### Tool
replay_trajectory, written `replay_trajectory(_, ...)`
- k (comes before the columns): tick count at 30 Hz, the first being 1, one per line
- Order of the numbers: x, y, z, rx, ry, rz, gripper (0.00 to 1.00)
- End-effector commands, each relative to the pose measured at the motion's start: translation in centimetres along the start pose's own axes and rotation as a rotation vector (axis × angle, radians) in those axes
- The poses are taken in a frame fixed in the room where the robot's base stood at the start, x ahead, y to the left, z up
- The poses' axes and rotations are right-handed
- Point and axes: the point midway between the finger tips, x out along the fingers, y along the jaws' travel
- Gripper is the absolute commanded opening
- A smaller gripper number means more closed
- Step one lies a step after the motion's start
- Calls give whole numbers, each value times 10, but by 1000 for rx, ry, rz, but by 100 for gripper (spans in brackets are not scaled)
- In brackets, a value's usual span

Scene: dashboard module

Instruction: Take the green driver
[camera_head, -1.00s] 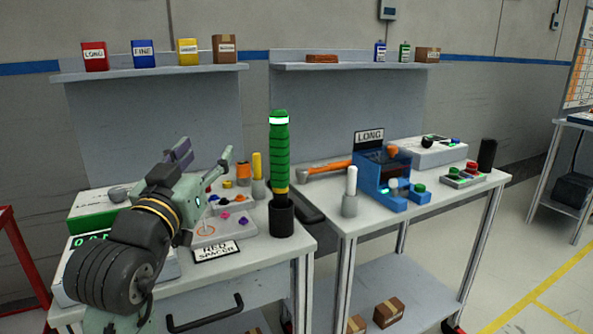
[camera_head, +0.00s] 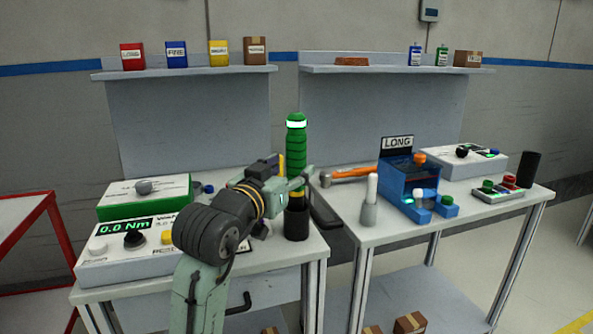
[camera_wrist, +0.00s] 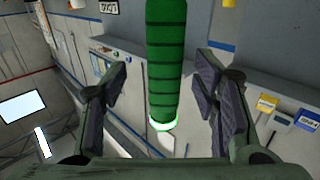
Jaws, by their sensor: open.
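The green driver (camera_head: 296,150) stands upright in a black cup (camera_head: 297,222) at the right end of the left bench. It has dark bands and a white ring near its top. My gripper (camera_head: 295,182) is at the driver's lower part in the head view, just above the cup. In the wrist view the driver (camera_wrist: 163,60) runs between the two open jaws of my gripper (camera_wrist: 162,95), with a gap on each side. Whether the jaws are fully around it in depth I cannot tell.
A torque meter (camera_head: 130,245) and a green-sided box (camera_head: 145,197) sit left on the bench. On the right bench are an orange-handled hammer (camera_head: 350,173), a white-topped grey peg (camera_head: 370,200) and a blue fixture (camera_head: 408,185). A red frame (camera_head: 25,225) stands at far left.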

Motion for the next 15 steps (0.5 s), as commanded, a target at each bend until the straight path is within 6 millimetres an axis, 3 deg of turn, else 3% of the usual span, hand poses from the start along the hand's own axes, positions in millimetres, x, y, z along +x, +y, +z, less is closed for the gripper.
replay_trajectory(9, 43, -6, -5, -1, -1, 1, 55)
replay_trajectory(15, 48, -6, -3, 1, 0, -1, 55)
